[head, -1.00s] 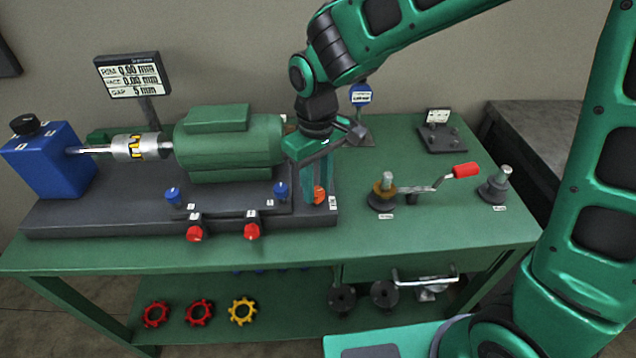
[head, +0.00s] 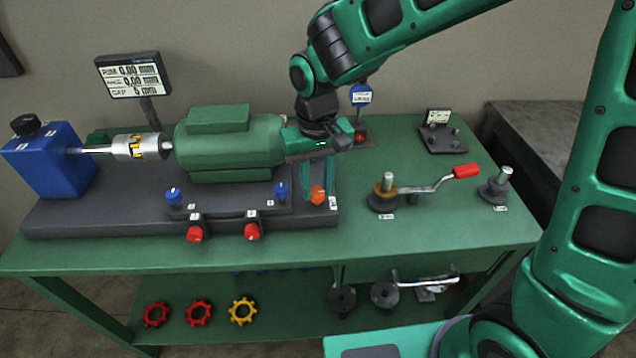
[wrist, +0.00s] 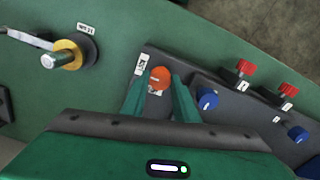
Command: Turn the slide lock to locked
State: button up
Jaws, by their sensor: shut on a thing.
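The orange knob (head: 318,195), which looks like the slide lock, stands at the right end of the dark base plate (head: 120,218) of the motor bench. In the wrist view the orange knob (wrist: 160,77) shows a pale line across its top. My gripper (head: 318,188) points down over it with one finger on each side. In the wrist view my gripper (wrist: 159,88) is shut on the knob. A white label (wrist: 141,64) sits beside the knob; its text is too small to read.
Blue knobs (head: 281,192) and red knobs (head: 252,231) stand to the left, near the fingers. The green motor (head: 230,145) is close behind left. A crank wrench (head: 425,186) with a red handle lies to the right. Bare green tabletop (head: 440,225) lies at the front right.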

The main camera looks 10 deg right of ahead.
aim_at(317, 190)
jog(key=shift+w+r, duration=0.1)
jog(key=shift+w, duration=0.1)
jog(key=o, duration=0.9)
jog(key=shift+o, duration=0.8)
jog(key=shift+s, duration=0.1)
notch_tip(317, 190, up, 11)
jog(key=shift+f, duration=0.2)
